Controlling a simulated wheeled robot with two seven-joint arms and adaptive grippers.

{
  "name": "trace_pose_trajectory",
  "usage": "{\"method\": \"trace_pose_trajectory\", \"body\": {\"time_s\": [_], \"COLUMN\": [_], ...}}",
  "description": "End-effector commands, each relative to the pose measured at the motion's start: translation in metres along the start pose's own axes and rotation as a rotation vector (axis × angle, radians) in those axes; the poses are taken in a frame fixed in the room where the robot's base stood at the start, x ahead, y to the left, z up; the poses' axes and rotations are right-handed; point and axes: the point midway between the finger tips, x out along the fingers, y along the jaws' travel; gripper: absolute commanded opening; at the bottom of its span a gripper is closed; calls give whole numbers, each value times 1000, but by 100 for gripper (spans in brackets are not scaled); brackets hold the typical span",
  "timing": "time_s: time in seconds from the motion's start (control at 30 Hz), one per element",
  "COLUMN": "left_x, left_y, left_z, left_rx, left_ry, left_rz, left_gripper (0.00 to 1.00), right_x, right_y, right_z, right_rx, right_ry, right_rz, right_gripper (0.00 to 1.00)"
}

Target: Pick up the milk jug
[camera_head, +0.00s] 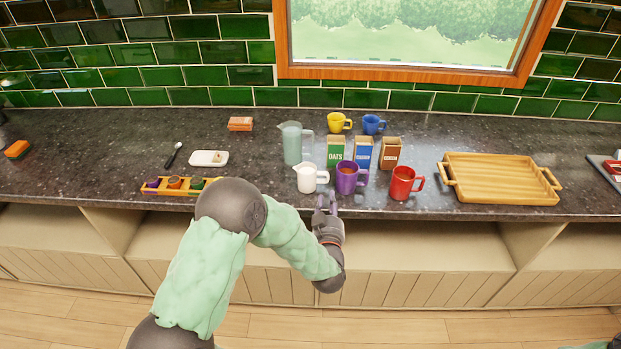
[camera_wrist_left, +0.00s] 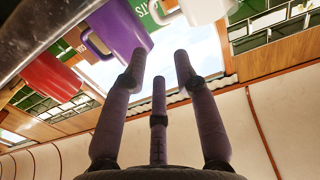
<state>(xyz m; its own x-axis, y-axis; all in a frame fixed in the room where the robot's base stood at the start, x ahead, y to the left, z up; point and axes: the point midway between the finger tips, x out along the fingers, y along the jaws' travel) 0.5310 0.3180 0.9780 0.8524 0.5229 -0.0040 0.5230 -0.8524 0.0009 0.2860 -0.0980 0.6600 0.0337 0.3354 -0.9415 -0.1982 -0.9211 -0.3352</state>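The white milk jug (camera_head: 307,179) stands upright near the counter's front edge, with its handle on the right. Part of a white vessel, probably the jug (camera_wrist_left: 205,9), shows at the top of the left wrist view. My left gripper (camera_head: 326,202) is at the counter's front edge, just in front of the jug and slightly right of it. In the left wrist view its three dark fingers (camera_wrist_left: 159,72) are spread, with nothing between them. A purple mug (camera_head: 348,178) stands right of the jug and also shows in the left wrist view (camera_wrist_left: 122,28). My right gripper is out of view.
A red mug (camera_head: 402,183) and a wooden tray (camera_head: 500,190) are to the right. A clear pitcher (camera_head: 291,145) and an oats box (camera_head: 335,152) stand behind the jug. A small wooden holder (camera_head: 158,192) is left. The counter (camera_head: 250,178) left of the jug is clear.

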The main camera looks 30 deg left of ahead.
Motion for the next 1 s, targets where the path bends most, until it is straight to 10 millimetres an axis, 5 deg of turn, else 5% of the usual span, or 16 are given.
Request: {"method": "trace_pose_trajectory", "body": {"time_s": [0.3, 1.0], "left_x": [43, 106], "left_y": [-1, 2], "left_z": [2, 17], "left_rx": [0, -1], "left_ry": [5, 4], "left_rz": [-5, -3], "left_gripper": [29, 29], "right_x": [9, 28], "right_y": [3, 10], "right_z": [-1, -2], "right_rx": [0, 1], "right_ry": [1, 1], "right_rz": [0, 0], "right_gripper": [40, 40]}}
